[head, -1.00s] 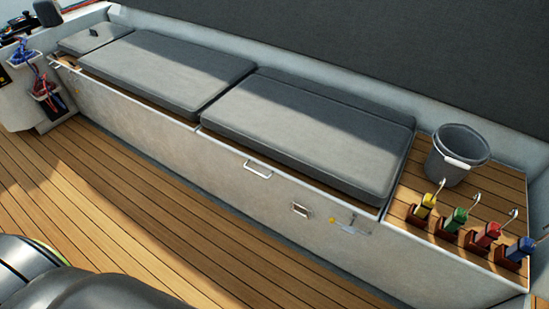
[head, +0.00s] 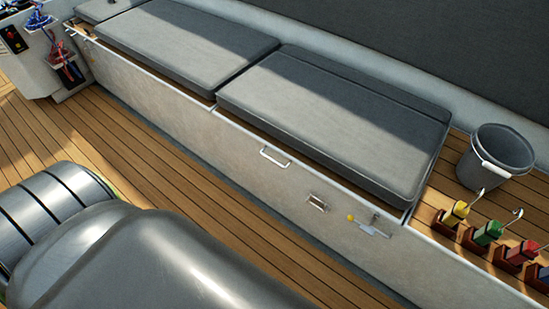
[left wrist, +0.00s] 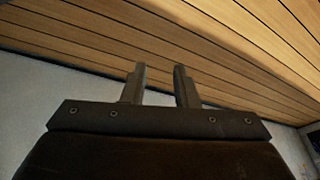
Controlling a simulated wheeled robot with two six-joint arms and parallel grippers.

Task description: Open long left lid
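The long bench locker runs diagonally across the head view, with grey cushions on its lids. One long cushioned lid (head: 185,45) lies flat at the left, and another long cushioned lid (head: 335,125) lies flat at the right. A small latch (head: 317,202) and a yellow-knobbed catch (head: 366,223) are farther right on the front. My left gripper (left wrist: 160,72) shows in the left wrist view, its two fingers apart with nothing between them. My right gripper is not in view.
A grey bucket (head: 497,160) stands on the bench's wooden end, beside several coloured handles in holders. A white console (head: 35,50) with coiled ropes is at the far left. The wooden floor (head: 130,160) in front of the bench is clear.

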